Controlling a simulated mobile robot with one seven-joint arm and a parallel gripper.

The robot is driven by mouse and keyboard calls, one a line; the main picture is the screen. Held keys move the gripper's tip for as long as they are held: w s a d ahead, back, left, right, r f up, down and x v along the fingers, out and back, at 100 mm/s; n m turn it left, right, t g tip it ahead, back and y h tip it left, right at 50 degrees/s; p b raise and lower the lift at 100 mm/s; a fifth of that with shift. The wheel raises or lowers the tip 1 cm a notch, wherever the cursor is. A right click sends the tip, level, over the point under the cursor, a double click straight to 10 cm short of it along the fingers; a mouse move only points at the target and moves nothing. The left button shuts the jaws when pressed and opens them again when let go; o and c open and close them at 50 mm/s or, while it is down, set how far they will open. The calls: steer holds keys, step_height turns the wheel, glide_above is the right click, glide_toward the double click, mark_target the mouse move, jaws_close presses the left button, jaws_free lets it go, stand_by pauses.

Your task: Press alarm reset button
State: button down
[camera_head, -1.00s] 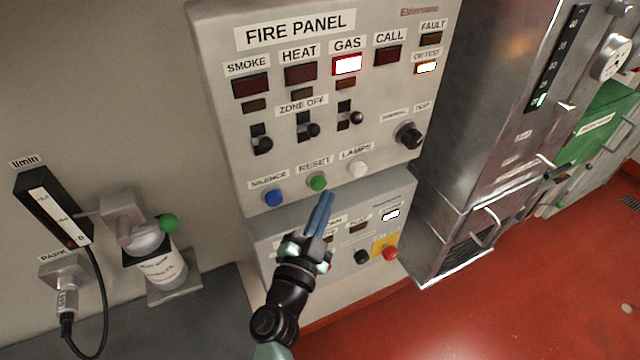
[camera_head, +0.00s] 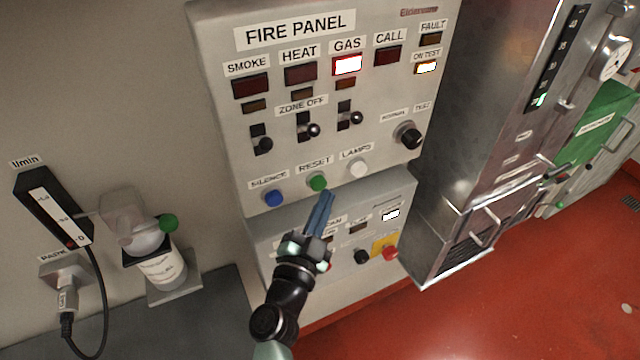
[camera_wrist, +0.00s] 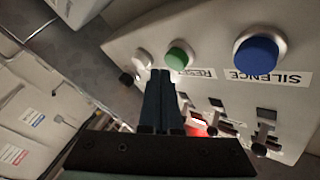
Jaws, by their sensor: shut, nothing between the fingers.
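The fire panel (camera_head: 300,150) is a grey box on the wall. Its green RESET button (camera_head: 317,182) sits between the blue SILENCE button (camera_head: 274,198) and the white LAMPS button (camera_head: 358,168). In the wrist view the green button (camera_wrist: 178,57) shows beyond the fingertips, with the blue button (camera_wrist: 256,55) to its right. My gripper (camera_head: 328,194) is shut and empty, its blue fingers pointing up toward the panel just below and right of the green button. In the wrist view the fingertips (camera_wrist: 160,73) appear close to the green button; contact cannot be told.
The GAS lamp (camera_head: 347,65) and ON TEST lamp (camera_head: 426,68) are lit. Toggle switches and a black knob (camera_head: 408,135) stick out above the buttons. A lower panel has a red button (camera_head: 390,253) on yellow. A metal cabinet (camera_head: 490,130) stands to the right.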

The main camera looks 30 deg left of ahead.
steer(key=shift+w+a, duration=0.25)
steer(key=shift+a, duration=0.05)
steer(key=shift+w+a, duration=0.4)
steer(key=shift+a, duration=0.15)
stand_by(1.0)
stand_by(0.3)
steer(key=shift+s+d+p, duration=0.4)
steer(key=shift+s+d, duration=0.3)
steer(key=shift+d, duration=0.15)
steer(key=shift+d, duration=0.1)
steer(key=s+d, duration=0.1)
steer(key=d, duration=0.1)
steer(key=s+d, duration=0.1)
steer(key=s, duration=0.1)
steer(key=shift+d+p, duration=0.4)
stand_by(0.4)
